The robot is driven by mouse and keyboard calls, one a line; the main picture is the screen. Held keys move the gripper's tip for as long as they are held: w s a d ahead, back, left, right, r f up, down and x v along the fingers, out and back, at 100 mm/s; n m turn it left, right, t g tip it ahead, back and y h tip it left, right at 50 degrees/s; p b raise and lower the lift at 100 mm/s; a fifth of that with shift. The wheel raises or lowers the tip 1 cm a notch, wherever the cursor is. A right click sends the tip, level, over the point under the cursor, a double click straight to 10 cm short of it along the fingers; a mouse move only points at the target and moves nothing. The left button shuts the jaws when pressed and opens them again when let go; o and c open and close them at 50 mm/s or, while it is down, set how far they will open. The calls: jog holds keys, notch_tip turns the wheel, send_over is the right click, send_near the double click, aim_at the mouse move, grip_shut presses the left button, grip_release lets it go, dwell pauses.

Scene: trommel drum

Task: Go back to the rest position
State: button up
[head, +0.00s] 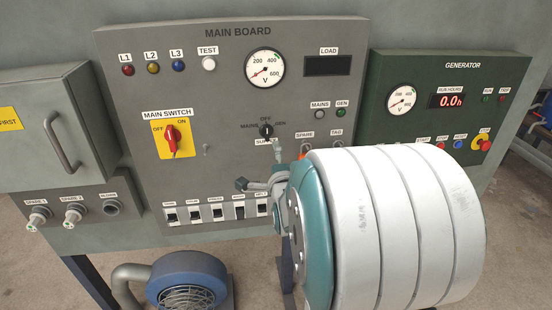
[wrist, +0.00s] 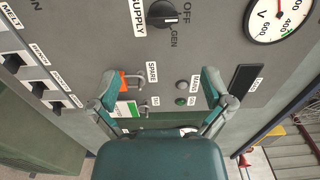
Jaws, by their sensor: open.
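My gripper (head: 262,168) is in front of the lower middle of the grey main board (head: 220,95), below the black supply selector knob (head: 266,131). In the wrist view my gripper (wrist: 162,85) has its two teal fingers spread wide, with nothing held between them. The board face shows beyond the fingers, with an orange padlock (wrist: 132,81) near one fingertip. I cannot tell whether that finger touches it. The selector knob (wrist: 163,14) is in the upper middle of the wrist view. In the head view my large white arm link hides part of the gripper.
A green generator panel (head: 450,75) is at the right. A row of switches (head: 218,211) lies along the board's lower edge. A red main switch (head: 173,138) is left of the selector. A grey cabinet (head: 60,130) juts out at the left. A blue blower (head: 187,278) stands below.

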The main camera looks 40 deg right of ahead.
jog(key=s+a+n+g+y, duration=0.35)
jog(key=a+n+y, duration=0.25)
jog(key=a+n, duration=0.85)
jog(key=s+a+n+g+y, duration=0.3)
jog(key=s+a+n+g, duration=0.3)
jog(key=s+a+n, duration=0.4)
jog(key=s+a, duration=0.1)
jog(key=s, duration=0.2)
jog(key=shift+s+a+f+y, duration=0.3)
jog(key=shift+a+f, duration=0.05)
jog(key=shift+a, duration=0.05)
